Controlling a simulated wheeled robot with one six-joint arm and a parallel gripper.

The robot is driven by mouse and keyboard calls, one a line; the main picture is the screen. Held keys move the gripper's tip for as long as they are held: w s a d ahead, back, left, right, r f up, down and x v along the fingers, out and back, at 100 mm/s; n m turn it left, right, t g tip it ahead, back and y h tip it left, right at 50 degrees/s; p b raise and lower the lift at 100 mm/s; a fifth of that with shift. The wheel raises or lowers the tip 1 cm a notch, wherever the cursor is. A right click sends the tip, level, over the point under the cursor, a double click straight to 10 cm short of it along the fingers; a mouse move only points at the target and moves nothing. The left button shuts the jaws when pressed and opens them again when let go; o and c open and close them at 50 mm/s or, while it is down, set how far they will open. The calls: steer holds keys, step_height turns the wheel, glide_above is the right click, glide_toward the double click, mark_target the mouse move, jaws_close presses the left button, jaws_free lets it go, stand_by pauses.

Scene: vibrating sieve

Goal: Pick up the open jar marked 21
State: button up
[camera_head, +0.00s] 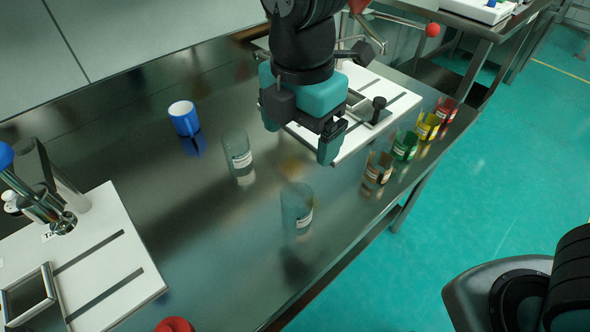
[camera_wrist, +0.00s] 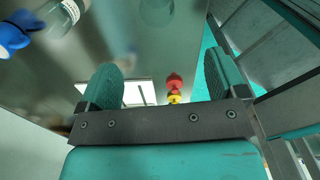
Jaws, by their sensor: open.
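Two clear glass jars stand on the steel table in the head view: one (camera_head: 237,152) left of centre and one (camera_head: 297,208) nearer the front edge. Both carry white labels too small to read, so I cannot tell which is marked 21. Coloured jars line the right edge: brown (camera_head: 377,170), green (camera_head: 405,146), yellow (camera_head: 428,126) and red (camera_head: 446,107). My gripper (camera_head: 302,134) hangs above the table, behind and right of the clear jars. In the wrist view my gripper (camera_wrist: 163,82) has its fingers wide apart with nothing between them. A labelled clear jar (camera_wrist: 70,14) shows at top left there.
A blue cup (camera_head: 184,119) stands at the back left. A white-based device (camera_head: 118,235) fills the left side. Another white base (camera_head: 392,88) lies behind my gripper, with a black knob (camera_head: 379,103). A red round object (camera_head: 174,325) sits at the front. The table middle is open.

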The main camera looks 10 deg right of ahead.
steer(key=b, duration=0.1)
glide_toward(297, 201)
steer(key=s, duration=0.3)
steer(key=f, duration=0.6)
steer(key=shift+w+a+f, duration=0.1)
steer(key=shift+w+a, duration=0.1)
steer(key=c, duration=1)
